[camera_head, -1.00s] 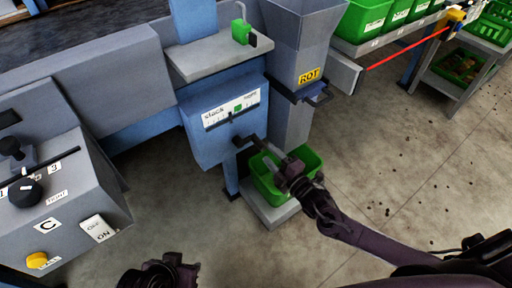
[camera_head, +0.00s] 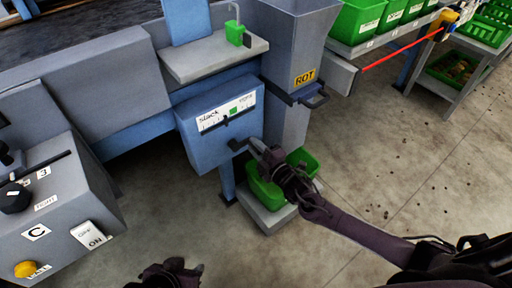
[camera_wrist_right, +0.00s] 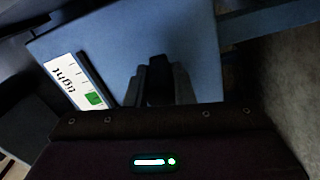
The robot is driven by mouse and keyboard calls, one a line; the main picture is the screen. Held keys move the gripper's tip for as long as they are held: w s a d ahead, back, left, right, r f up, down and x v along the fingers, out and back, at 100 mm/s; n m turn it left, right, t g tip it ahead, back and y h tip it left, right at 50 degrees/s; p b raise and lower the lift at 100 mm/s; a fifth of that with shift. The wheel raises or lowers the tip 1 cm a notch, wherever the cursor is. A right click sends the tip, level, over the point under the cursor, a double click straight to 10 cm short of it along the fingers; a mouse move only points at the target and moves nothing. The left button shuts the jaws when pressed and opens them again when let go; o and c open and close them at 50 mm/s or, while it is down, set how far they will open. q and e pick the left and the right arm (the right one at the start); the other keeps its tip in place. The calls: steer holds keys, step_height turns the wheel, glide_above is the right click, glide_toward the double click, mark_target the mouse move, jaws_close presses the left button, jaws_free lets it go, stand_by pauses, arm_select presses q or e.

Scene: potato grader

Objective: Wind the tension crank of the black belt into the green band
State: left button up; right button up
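The blue tension box (camera_head: 218,135) carries a white slack-to-tight scale (camera_head: 213,121) with a small green band (camera_head: 233,111). A dark pointer mark seems to sit below and just left of the green band; it is too small to read surely. The dark crank (camera_head: 238,145) sticks out of the box front below the scale. My right gripper (camera_head: 260,148) is at the crank's handle end, its fingers closed around a dark piece in the right wrist view (camera_wrist_right: 160,85); the handle is mostly hidden. My left gripper (camera_head: 168,272) is low at the bottom edge, its fingers unclear.
A green bin (camera_head: 264,190) stands on a grey plinth under the ROT chute (camera_head: 302,50), just behind my right gripper. A grey control box (camera_head: 65,200) with knobs and a switch is at left. Open floor lies to the right.

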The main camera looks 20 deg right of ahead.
jaws_close()
steer(key=shift+f+m, duration=0.1)
steer(key=shift+m, duration=0.2)
